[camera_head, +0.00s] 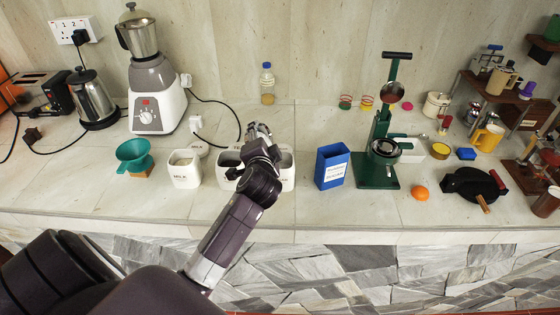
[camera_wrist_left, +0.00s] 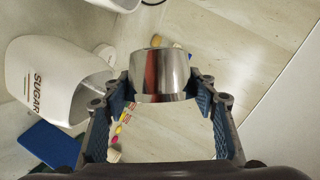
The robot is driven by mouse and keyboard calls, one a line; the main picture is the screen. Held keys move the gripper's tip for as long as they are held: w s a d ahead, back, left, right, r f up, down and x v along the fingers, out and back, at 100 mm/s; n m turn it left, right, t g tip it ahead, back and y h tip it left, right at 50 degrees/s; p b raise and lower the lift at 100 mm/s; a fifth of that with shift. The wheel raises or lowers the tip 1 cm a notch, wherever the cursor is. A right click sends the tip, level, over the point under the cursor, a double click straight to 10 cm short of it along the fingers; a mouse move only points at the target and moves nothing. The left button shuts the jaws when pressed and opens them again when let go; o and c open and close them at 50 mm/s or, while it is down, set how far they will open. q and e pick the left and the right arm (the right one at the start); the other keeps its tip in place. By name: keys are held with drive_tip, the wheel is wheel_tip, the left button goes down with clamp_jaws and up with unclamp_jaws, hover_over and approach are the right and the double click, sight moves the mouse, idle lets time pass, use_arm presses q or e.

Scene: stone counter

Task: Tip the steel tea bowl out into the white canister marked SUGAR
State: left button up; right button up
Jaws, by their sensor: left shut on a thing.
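The steel tea bowl (camera_wrist_left: 160,72) shows in the left wrist view, held between the fingertips of my left gripper (camera_wrist_left: 160,88). Its contents and exact tilt cannot be seen. In the head view my left gripper (camera_head: 262,137) is above the row of canisters and hides the bowl. The white canister marked SUGAR (camera_head: 287,178) stands on the counter, partly hidden behind my left arm. In the left wrist view the SUGAR canister (camera_wrist_left: 48,62) is left of the bowl, apart from it, its open mouth visible. My right gripper is not in view.
A white MILK canister (camera_head: 184,178) and another white canister (camera_head: 227,181) stand left of the SUGAR one. A blue box (camera_head: 331,169) stands to its right, near a green press (camera_head: 377,177). A bottle (camera_head: 267,84) stands behind. The front counter strip is clear.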

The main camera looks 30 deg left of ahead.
sight(270, 135)
use_arm(q)
drive_tip(key=shift+d+r, duration=0.1)
drive_tip(key=shift+m+b, duration=0.3)
drive_tip(key=shift+b, duration=0.05)
idle(0.4)
drive_tip(key=shift+w+d+r+y, duration=0.1)
drive_tip(key=shift+y, duration=0.2)
drive_tip(key=shift+d+r+m+b, duration=0.1)
drive_tip(key=shift+m+b, duration=0.4)
drive_tip(key=shift+b, duration=0.1)
idle(0.6)
drive_tip(key=shift+w+d+r+m+y+b, duration=0.1)
drive_tip(key=shift+w+d+m+y+b, duration=0.1)
drive_tip(key=shift+d+m+y+b, duration=0.25)
idle(0.5)
drive_tip(key=shift+w+d+m+b, duration=0.1)
drive_tip(key=shift+d+m+b, duration=0.15)
drive_tip(key=shift+d+b, duration=0.15)
idle(0.4)
drive_tip(key=shift+d+f+m+y, duration=0.15)
drive_tip(key=shift+f+m+y, duration=0.05)
drive_tip(key=shift+m+y, duration=0.15)
drive_tip(key=shift+w+d+f+m+t+b, duration=0.1)
drive_tip(key=shift+d+f+m+t+b, duration=0.05)
drive_tip(key=shift+f+m+t+b, duration=0.2)
idle(0.9)
drive_tip(key=shift+w+d+m+y, duration=0.1)
drive_tip(key=shift+d+m+y, duration=0.05)
drive_tip(key=shift+m+y, duration=0.15)
idle(0.4)
